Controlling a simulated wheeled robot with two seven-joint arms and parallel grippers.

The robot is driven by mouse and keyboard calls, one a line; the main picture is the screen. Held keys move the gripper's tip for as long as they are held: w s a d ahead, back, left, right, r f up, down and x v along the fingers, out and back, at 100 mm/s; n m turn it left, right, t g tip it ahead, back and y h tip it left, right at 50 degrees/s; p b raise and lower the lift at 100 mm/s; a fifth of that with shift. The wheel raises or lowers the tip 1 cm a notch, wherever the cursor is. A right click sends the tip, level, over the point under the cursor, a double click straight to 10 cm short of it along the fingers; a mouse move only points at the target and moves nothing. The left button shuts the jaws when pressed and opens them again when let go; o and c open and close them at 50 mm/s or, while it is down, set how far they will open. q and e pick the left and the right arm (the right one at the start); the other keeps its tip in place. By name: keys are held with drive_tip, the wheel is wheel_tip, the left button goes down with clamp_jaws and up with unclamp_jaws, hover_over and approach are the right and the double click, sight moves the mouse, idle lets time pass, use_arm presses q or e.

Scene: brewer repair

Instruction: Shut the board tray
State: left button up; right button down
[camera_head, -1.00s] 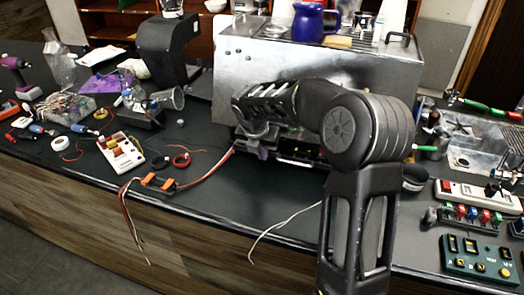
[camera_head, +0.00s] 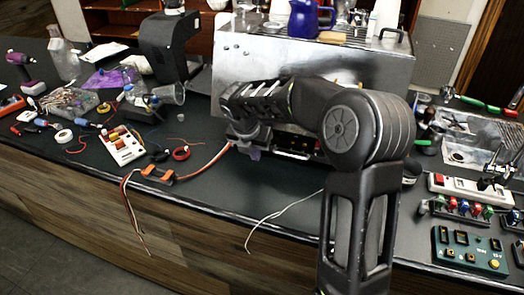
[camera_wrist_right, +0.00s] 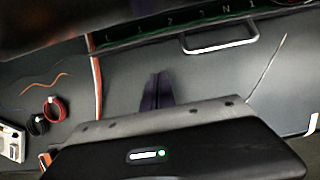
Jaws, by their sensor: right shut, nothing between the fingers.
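The board tray shows as a dark front with a green labelled edge (camera_wrist_right: 200,22) at the top of the right wrist view, with a pale metal bar handle (camera_wrist_right: 222,42) sticking out. In the head view, part of the tray front (camera_head: 297,148) shows low under the steel brewer (camera_head: 300,62); my right arm covers much of it. My right gripper (camera_wrist_right: 157,92) has its dark fingers together and empty, pointing at the front, left of the handle and apart from it. In the head view the gripper (camera_head: 254,152) is at the brewer's lower left front. My left gripper is out of view.
A red-and-white cable (camera_head: 205,168) runs from the brewer's lower left to an orange clamp (camera_head: 158,175). A white meter (camera_head: 122,146) and rings of wire lie left. A green switch box (camera_head: 470,250) stands right. The counter before the brewer is mostly clear.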

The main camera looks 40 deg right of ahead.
drive_tip(key=v, duration=0.8)
drive_tip(key=shift+w+r+b, duration=0.15)
drive_tip(key=shift+r+b, duration=0.15)
drive_tip(key=shift+b, duration=0.15)
drive_tip(key=shift+a, duration=0.15)
